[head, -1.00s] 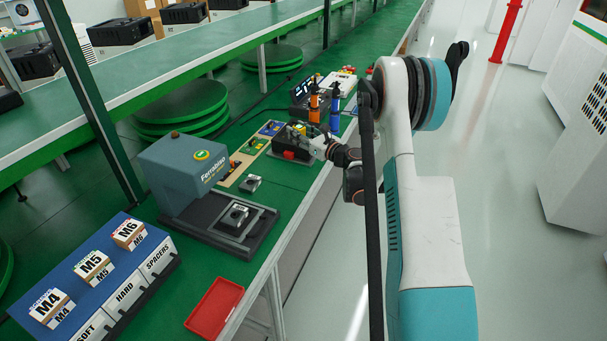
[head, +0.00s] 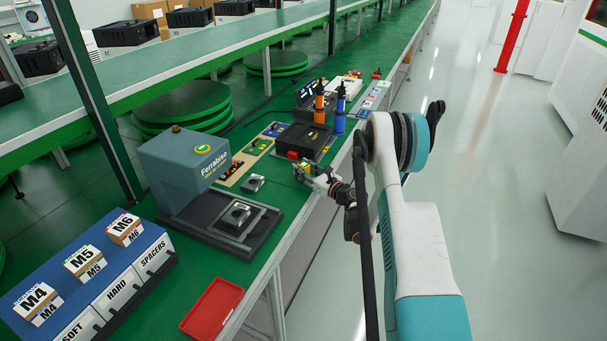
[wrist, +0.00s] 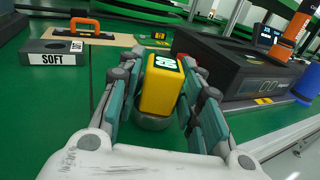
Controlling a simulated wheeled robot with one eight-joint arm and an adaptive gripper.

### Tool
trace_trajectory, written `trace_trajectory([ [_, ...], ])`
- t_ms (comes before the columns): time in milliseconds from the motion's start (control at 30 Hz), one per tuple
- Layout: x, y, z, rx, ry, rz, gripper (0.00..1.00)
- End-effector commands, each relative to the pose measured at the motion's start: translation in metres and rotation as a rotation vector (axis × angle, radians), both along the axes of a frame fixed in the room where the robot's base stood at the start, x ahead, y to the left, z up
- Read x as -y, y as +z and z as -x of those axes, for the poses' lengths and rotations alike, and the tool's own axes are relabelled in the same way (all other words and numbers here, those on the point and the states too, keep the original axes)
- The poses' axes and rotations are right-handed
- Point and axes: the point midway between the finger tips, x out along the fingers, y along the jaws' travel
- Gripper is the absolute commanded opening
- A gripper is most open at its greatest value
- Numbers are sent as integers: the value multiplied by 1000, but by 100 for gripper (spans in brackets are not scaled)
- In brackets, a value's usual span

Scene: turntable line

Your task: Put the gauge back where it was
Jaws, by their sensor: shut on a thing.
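In the head view my gripper (head: 312,174) is over the bench's right edge, in front of a black device (head: 297,143). The gauge is small and partly hidden there. In the wrist view the black device (wrist: 255,75) is just right of and beyond the gauge. I cannot tell whether the gauge's foot touches the bench.
A grey block marked SOFT (wrist: 50,58) lies left in the wrist view. Orange (head: 319,104) and blue (head: 340,112) drivers stand beyond my gripper. The blue-grey press (head: 180,165), red tray (head: 212,308) and label boxes are nearer. Green bench between block and gauge is bare.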

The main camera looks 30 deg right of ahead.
Motion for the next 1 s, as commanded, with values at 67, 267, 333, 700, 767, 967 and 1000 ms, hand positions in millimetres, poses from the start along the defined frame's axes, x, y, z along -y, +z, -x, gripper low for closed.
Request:
trace_trajectory([
  [67,0,-6,0,0,0,0,0],
  [267,0,-4,0,0,0,0,0],
  [333,0,-5,0,0,0,0,0],
  [700,0,-7,0,0,0,0,56],
  [767,0,-7,0,0,0,0,56],
  [967,0,-3,0,0,0,0,56],
  [1000,-1,-4,0,0,0,0,56],
])
